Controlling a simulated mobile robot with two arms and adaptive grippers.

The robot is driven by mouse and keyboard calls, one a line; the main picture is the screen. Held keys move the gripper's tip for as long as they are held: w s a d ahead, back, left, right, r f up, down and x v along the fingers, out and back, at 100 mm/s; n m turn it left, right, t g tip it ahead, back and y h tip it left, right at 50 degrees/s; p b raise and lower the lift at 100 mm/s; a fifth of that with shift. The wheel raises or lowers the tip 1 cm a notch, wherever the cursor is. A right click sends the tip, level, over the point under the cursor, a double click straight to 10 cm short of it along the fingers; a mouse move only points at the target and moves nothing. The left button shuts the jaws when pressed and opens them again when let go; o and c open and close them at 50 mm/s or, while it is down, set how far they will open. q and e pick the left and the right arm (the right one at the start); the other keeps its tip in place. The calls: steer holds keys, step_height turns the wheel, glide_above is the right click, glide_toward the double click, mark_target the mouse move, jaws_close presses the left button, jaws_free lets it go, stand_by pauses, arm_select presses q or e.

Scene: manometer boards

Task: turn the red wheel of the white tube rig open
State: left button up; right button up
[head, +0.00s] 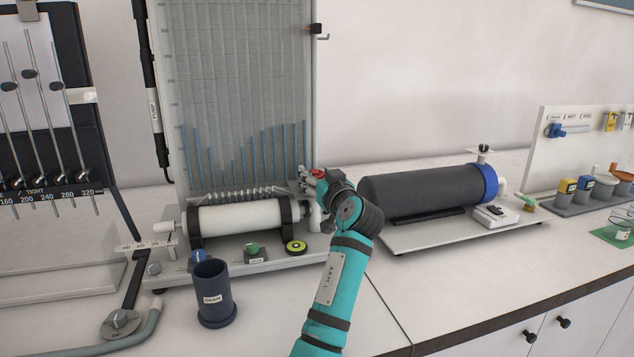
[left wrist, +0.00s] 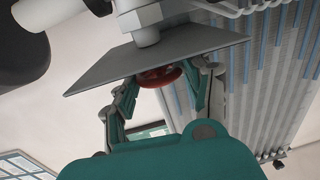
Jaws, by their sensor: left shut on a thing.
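The white tube rig has a white horizontal tube (head: 240,216) in front of a tall manometer board (head: 235,75) with blue columns of differing heights. Its red wheel (head: 317,173) is at the right end, mostly covered by my gripper in the head view. My left gripper (head: 312,181) reaches it from the front right. In the left wrist view the red wheel (left wrist: 160,76) sits between the two fingers of my left gripper (left wrist: 163,92), against a grey plate (left wrist: 165,60). The gripper is shut on the wheel. My right gripper is not in view.
A dark drain cup (head: 213,293) stands in front of the rig. A green knob (head: 252,249) and a yellow-green disc (head: 296,246) are on the rig's base. A dark cylinder rig (head: 420,190) stands close on the right. Another board (head: 40,120) is at left.

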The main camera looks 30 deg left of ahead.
arm_select(q)
steer(key=o, duration=1.2)
steer(key=v, duration=1.2)
